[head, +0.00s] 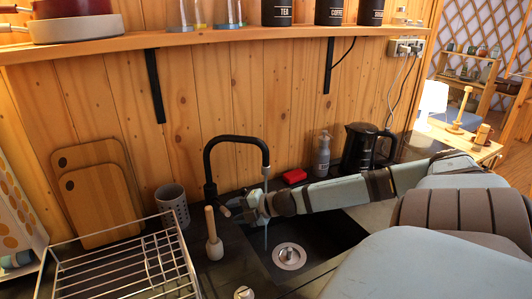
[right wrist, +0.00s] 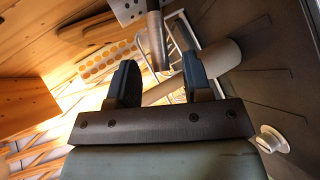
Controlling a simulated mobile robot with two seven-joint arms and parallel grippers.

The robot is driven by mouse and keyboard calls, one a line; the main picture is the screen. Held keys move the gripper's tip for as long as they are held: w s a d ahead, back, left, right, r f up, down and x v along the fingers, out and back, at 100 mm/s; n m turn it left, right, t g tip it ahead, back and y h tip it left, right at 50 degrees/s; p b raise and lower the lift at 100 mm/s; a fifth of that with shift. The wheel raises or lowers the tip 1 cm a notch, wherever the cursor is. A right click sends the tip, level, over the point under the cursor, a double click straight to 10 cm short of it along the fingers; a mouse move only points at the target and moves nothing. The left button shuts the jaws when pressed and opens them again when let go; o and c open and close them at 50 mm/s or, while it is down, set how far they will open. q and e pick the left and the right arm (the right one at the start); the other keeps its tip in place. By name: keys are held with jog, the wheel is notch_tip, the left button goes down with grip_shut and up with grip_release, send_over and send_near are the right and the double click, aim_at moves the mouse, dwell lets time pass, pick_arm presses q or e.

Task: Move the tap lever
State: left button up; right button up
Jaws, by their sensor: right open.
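The black tap (head: 236,140) rises behind the sink and arches to the right. A thin pale stream shows below its spout. My right gripper (head: 240,206) reaches in from the right, close to the tap's base. The small dark tap lever (head: 223,211) seems to sit at its fingertips, partly hidden. In the right wrist view my gripper's two dark fingers (right wrist: 160,82) stand apart, open. A metallic cylinder (right wrist: 156,40), perhaps part of the tap, shows between and beyond them; I cannot tell whether they touch it. My left gripper is not in view.
A brush with a wooden handle (head: 211,226) stands just left of my gripper. A wire dish rack (head: 120,270) and perforated cup (head: 172,203) are further left. The sink (head: 325,240) lies below my arm. Soap bottle (head: 321,155) and kettle (head: 362,148) stand behind it.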

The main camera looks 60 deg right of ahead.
jog(key=p+v, duration=0.4)
jog(key=v, duration=0.6)
dwell(0.8)
jog(key=shift+s, duration=0.1)
